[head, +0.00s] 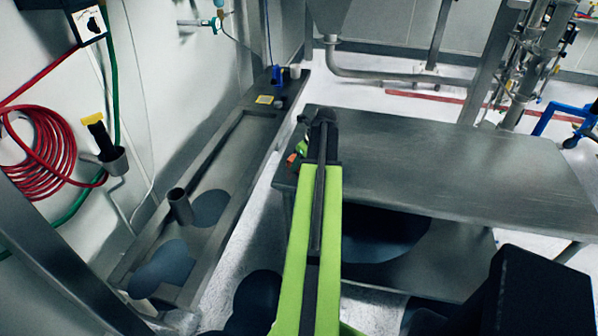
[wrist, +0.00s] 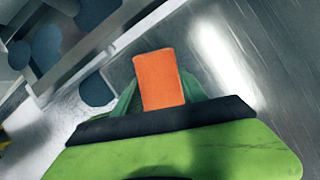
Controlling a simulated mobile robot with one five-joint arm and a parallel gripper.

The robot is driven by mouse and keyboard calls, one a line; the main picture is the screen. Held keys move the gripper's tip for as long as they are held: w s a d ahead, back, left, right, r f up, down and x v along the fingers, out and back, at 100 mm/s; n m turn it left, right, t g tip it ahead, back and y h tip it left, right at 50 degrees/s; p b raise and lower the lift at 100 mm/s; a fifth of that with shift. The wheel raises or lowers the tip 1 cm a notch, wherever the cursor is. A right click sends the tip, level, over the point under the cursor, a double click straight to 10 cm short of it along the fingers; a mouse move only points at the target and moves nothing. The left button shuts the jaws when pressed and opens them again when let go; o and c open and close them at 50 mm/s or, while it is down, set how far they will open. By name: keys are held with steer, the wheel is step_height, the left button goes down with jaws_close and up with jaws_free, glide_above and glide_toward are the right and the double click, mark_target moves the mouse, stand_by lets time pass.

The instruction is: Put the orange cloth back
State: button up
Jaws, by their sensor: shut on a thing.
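The orange cloth (wrist: 160,80) shows in the wrist view as a flat orange rectangle, standing out between the green fingers of my gripper (wrist: 158,98). My gripper is shut on it. In the head view, a small orange patch of the cloth (head: 292,158) shows beside my gripper (head: 297,152), at the left edge of the metal table (head: 440,160). My arm hides part of this area. I cannot tell whether the cloth touches the table.
The table top is mostly bare. A long metal bench (head: 225,165) runs along the left wall, with a dark cup (head: 180,206) and small items, including a yellow one (head: 265,99). A red coiled hose (head: 40,155) hangs on the wall. A floor gap separates bench and table.

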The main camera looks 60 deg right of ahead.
steer(key=shift+f, duration=0.5)
steer(key=o, duration=0.7)
steer(key=shift+f, duration=0.1)
steer(key=o, duration=0.5)
steer(key=shift+r+p, duration=0.45)
steer(key=shift+r, duration=0.05)
steer(key=p+v, duration=1)
steer(key=v, duration=0.1)
steer(key=shift+s+r+p, duration=0.2)
steer(key=shift+p, duration=0.1)
